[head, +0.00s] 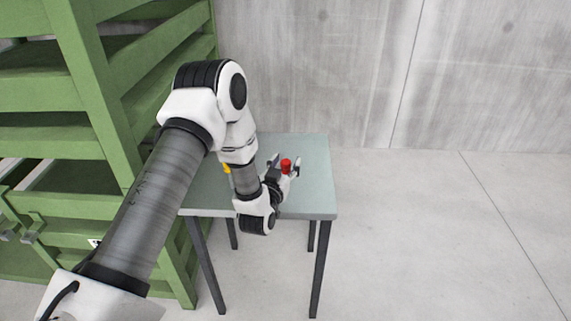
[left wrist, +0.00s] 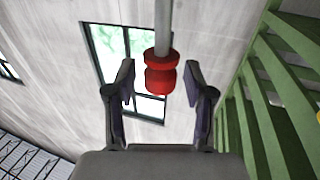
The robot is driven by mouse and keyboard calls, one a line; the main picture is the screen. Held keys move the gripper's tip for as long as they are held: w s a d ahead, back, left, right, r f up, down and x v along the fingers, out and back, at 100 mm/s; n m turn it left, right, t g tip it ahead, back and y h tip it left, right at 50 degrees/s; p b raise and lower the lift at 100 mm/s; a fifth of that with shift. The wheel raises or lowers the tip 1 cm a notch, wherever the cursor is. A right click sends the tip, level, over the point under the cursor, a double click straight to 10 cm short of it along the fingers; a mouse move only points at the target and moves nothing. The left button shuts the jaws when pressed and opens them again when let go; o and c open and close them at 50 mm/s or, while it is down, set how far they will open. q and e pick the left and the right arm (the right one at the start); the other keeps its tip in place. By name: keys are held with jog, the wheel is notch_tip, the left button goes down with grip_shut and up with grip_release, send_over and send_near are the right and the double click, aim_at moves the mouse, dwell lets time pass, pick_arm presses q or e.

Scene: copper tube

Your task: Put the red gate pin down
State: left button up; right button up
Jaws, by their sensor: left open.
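The red gate pin (head: 286,165) shows as a small red knob over the grey-green table (head: 313,190) in the head view. In the left wrist view the pin (left wrist: 161,77) has a red grooved head and a grey rod that runs out of the top of the picture. My left gripper (head: 286,161) is open, with one finger on each side of the red head. In the left wrist view the gripper (left wrist: 160,67) shows a gap between each finger and the head. Whether the pin rests on the table is hard to tell. My right gripper is out of view.
A green slatted frame (head: 84,95) stands to the left, close against the table. A small yellow thing (head: 227,168) is partly hidden behind my left arm. The table's right side is bare, and the floor (head: 430,230) to its right is clear.

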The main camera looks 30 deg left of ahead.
pick_arm(q)
jog(key=shift+r, duration=0.3)
jog(key=v, duration=1.2)
jog(key=s+d+f+m+g+h, duration=0.1)
jog(key=s+d+f+g+h, duration=0.15)
jog(key=f, duration=0.35)
jog(key=s+d+f+g+h, duration=0.1)
jog(key=s+d+f+g, duration=0.15)
jog(key=f, duration=0.45)
jog(key=s+d+f+g, duration=0.2)
jog(key=s+f+g, duration=0.2)
jog(key=s, duration=0.3)
jog(key=s+d+f+m+g+h, duration=0.1)
jog(key=s+d+f+g, duration=0.1)
jog(key=s+f+g, duration=0.2)
jog(key=s+d+f+g, duration=0.1)
jog(key=s+f+g, duration=0.3)
jog(key=s, duration=0.6)
jog(key=shift+d+f+m+g+h, duration=0.2)
jog(key=shift+d+m+g+h, duration=0.1)
jog(key=shift+d+h, duration=0.1)
